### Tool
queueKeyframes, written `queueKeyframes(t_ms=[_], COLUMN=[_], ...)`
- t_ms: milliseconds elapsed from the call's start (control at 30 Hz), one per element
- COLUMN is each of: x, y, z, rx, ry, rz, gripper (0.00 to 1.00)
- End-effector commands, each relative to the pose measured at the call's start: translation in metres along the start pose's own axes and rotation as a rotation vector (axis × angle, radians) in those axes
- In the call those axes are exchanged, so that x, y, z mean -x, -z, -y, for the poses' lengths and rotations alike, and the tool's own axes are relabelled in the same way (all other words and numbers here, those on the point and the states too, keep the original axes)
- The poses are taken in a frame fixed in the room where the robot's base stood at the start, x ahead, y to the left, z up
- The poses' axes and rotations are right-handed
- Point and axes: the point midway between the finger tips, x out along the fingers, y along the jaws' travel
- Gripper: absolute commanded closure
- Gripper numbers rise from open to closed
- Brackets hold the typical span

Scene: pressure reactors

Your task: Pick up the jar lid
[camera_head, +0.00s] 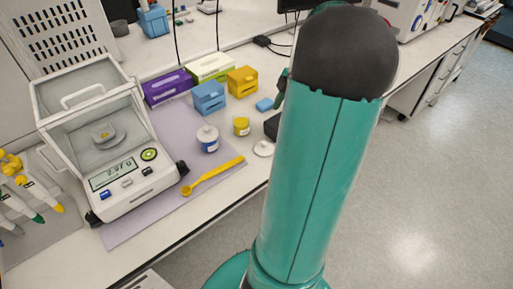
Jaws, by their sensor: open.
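A small white round lid (263,148) lies flat on the bench near its front edge, just left of my teal arm. A white jar (208,138) with a blue label stands upright to its left, with a white knobbed top on it. A small yellow jar (241,126) stands between them, slightly farther back. My arm rises large across the middle right of the view. My gripper cannot be made out; a small dark and teal part shows at the arm's upper left edge, but I cannot tell what it is.
A glass-walled balance (128,194) stands at left on a lilac mat (131,231). A yellow spoon (213,174) lies in front of the jar. Purple, blue (208,98) and yellow (242,82) boxes stand behind. A black object (272,126) is partly hidden by my arm. Floor at right is clear.

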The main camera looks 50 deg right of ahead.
Motion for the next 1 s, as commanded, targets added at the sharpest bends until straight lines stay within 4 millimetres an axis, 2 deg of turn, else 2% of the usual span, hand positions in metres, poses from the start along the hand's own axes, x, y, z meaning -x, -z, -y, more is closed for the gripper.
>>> queueKeyframes(t_ms=[167, 400, 667, 900, 1000], x=[-0.024, -0.069, -0.091, -0.128, -0.135], y=[-0.004, -0.004, -0.003, -0.004, -0.004], z=[0.002, 0.001, 0.0, -0.002, -0.003], rx=[-0.007, -0.009, -0.007, -0.005, -0.005], ry=[0.002, 0.0, 0.0, 0.002, 0.0], rz=[-0.003, -0.002, -0.001, -0.001, 0.0], gripper=[0.51, 0.51, 0.51, 0.51, 0.51])
